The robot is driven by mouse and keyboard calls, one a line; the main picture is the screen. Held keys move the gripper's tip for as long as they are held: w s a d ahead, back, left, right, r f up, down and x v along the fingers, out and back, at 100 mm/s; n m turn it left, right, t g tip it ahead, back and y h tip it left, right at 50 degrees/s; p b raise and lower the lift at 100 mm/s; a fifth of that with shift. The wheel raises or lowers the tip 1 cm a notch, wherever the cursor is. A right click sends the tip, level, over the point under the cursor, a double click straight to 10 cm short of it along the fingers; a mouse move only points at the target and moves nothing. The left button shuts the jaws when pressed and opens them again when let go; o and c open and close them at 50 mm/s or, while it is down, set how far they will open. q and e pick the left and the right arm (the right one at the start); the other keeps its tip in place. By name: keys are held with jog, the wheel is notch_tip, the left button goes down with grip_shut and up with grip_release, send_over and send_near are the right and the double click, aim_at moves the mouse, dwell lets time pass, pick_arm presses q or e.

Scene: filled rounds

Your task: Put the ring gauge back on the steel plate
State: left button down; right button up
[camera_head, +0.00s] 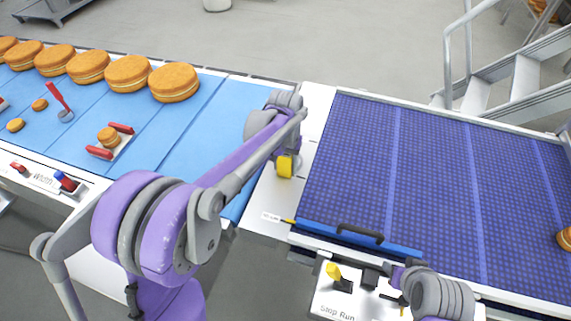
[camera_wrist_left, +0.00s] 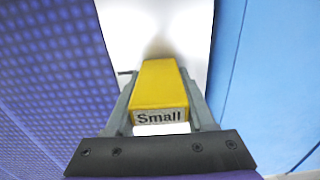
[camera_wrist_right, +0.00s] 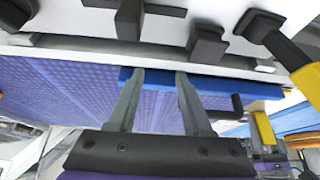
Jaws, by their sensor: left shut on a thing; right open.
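A yellow block marked "Small" is in my left gripper (camera_wrist_left: 162,100), whose fingers close on its sides; I take this yellow piece (camera_wrist_left: 160,85) to be the ring gauge, though no ring shape shows. In the head view the yellow piece (camera_head: 286,166) is at the end of my left arm, over the pale plate (camera_head: 312,110) between the two belts. I cannot tell whether it touches the plate. My right gripper (camera_wrist_right: 157,75) is open and empty, its fingers apart near the blue bar. In the head view its fingers are hard to make out.
A blue bar with a black handle (camera_head: 358,236) lies along the purple belt's (camera_head: 350,170) near edge. A Stop/Run panel with a yellow lever (camera_head: 334,272) is below it. Filled rounds (camera_head: 174,82) line the light blue belt.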

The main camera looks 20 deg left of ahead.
pick_arm(q)
jog(key=shift+f, duration=0.25)
jog(key=shift+c, duration=1.2)
grip_release()
jog(key=shift+r, duration=0.15)
